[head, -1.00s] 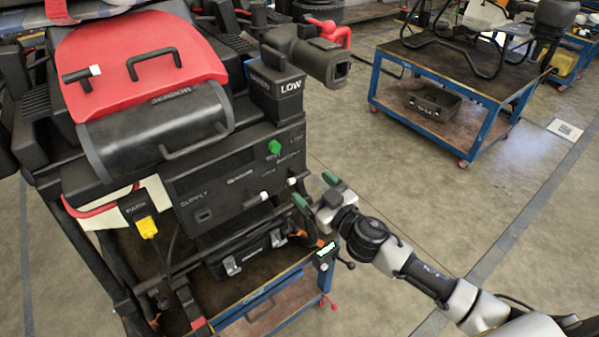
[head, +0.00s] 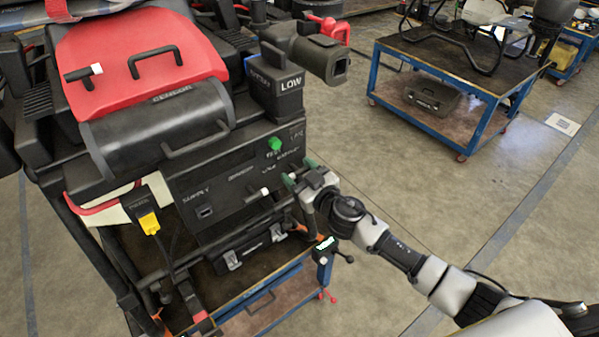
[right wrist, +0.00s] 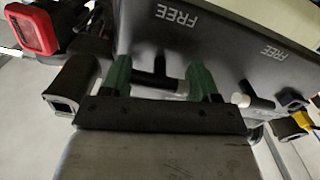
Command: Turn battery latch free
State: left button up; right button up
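My right gripper (head: 300,173) is at the right end of the drone's dark front panel (head: 225,178). In the right wrist view its two green fingers (right wrist: 160,80) are apart. In the head view this latch is hidden behind the fingers. A second white-tipped latch (head: 264,192) is on the panel to the left, and also shows in the wrist view (right wrist: 241,100). The battery marked LOW (head: 289,86) stands above the panel. My left gripper is not in view.
A green knob (head: 275,144) is on the panel above the latches. A yellow plug (head: 149,223) hangs at the left. A black case (head: 250,248) lies below the panel on the blue cart. The floor to the right is open, up to another blue cart (head: 440,110).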

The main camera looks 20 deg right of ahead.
jog(key=shift+n, duration=0.3)
jog(key=n, duration=0.3)
jog(key=shift+d+n, duration=0.1)
jog(key=shift+n, duration=0.2)
jog(key=n, duration=0.4)
jog(key=shift+w+r, duration=0.1)
jog(key=n, duration=0.9)
jog(key=shift+r+n, duration=0.1)
jog(key=shift+n, duration=0.3)
jog(key=o, duration=0.8)
